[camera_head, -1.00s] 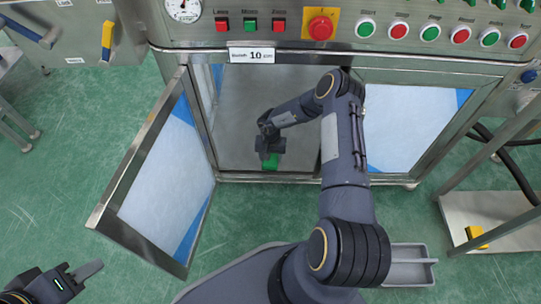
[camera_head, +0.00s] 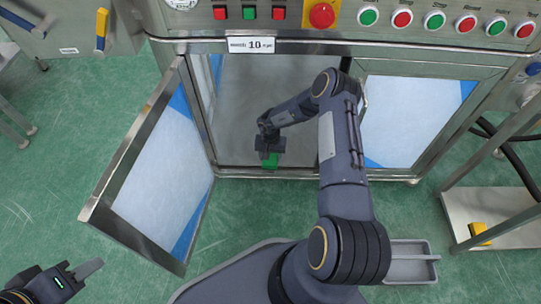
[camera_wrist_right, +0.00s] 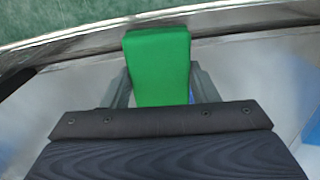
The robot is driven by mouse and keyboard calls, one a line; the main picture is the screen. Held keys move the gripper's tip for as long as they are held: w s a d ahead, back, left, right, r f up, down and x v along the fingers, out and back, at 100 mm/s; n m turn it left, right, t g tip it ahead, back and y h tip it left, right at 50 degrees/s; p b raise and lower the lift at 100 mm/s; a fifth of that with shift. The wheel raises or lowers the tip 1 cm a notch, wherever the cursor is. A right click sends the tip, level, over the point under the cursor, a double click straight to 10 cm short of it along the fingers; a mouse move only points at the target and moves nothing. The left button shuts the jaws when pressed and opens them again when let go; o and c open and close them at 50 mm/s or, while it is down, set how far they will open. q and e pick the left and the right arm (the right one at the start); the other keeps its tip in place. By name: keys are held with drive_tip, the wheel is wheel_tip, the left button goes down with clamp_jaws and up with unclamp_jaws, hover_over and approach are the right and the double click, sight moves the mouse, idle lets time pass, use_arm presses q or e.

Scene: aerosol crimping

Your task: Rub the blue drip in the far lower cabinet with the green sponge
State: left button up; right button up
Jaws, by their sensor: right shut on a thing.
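The green sponge (camera_head: 270,161) is in my right gripper (camera_head: 269,150), at the front edge of the open lower cabinet (camera_head: 262,95). In the right wrist view the sponge (camera_wrist_right: 158,65) sits between the two fingers, its end towards the metal cabinet edge (camera_wrist_right: 75,48). The blue drip cannot be picked out for certain. A small blue patch (camera_wrist_right: 208,86) shows beside the right-hand finger, but I cannot tell whether it is the drip. My left gripper (camera_head: 88,270) is at the lower left, away from the cabinet; its opening is unclear.
The cabinet's left door (camera_head: 125,150) stands open towards me; the right door (camera_head: 415,115) is shut. A control panel with buttons (camera_head: 322,14) is above. A grey tray (camera_head: 408,249) lies below, and a shelf stand with a yellow object (camera_head: 479,233) is at right.

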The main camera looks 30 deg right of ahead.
drive_tip(key=shift+f+b, duration=0.7)
drive_tip(key=shift+f, duration=0.25)
